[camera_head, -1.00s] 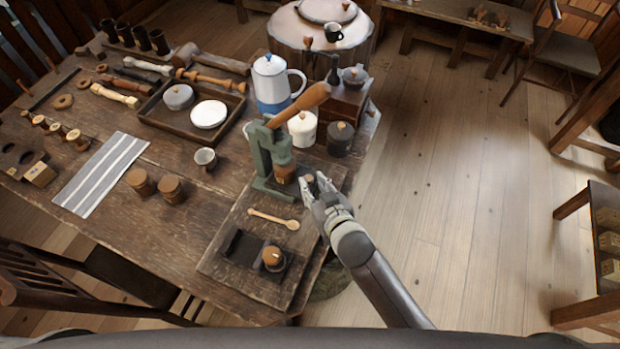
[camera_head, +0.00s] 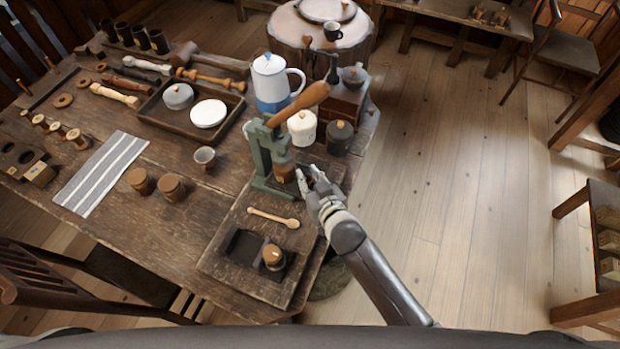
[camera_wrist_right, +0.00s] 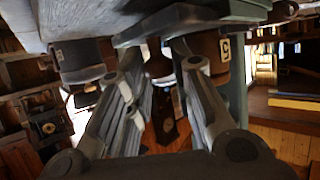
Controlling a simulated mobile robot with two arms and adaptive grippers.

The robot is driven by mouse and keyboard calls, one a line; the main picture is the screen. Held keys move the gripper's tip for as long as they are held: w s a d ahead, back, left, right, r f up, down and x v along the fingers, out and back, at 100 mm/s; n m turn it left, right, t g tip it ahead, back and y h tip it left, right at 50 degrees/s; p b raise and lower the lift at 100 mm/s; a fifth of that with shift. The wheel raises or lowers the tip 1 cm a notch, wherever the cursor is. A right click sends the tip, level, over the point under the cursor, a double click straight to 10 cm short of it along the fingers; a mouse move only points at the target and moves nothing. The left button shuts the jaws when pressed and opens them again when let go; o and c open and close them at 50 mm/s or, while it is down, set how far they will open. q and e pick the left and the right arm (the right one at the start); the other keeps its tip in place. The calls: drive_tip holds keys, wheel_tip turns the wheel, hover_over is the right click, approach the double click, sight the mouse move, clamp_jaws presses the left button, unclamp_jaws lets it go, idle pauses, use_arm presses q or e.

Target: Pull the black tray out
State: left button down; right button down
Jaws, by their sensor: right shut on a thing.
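A flat black tray-like piece (camera_head: 243,246) lies on the dark wooden board (camera_head: 222,272) near the table's front edge. A wooden-topped jar (camera_head: 273,256) stands at its right end. I cannot tell for sure that this piece is the task's tray. My right gripper (camera_head: 311,177) is just right of the green press (camera_head: 265,160) and the labelled brown jar (camera_head: 284,171) under it. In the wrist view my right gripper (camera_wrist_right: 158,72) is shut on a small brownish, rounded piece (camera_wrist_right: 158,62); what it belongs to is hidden. My left gripper is not in view.
A wooden spoon (camera_head: 273,217) lies on the board. A small cup (camera_head: 205,157), two wooden jars (camera_head: 170,186) and a striped cloth (camera_head: 101,173) are to the left. A white-blue pot (camera_head: 271,82) and lidded canisters stand behind the press. Open floor lies right of the table.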

drive_tip(key=s+d+p, duration=0.1)
drive_tip(key=d, duration=0.1)
drive_tip(key=d+p, duration=0.1)
drive_tip(key=d, duration=0.1)
drive_tip(key=s+d+p, duration=0.1)
drive_tip(key=d, duration=0.1)
drive_tip(key=shift+s+d, duration=0.1)
drive_tip(key=shift+s, duration=0.2)
drive_tip(key=shift+s+d, duration=0.1)
drive_tip(key=shift+d, duration=0.25)
drive_tip(key=shift+a, duration=0.1)
drive_tip(key=c, duration=1.6)
unclamp_jaws()
drive_tip(key=v, duration=1.2)
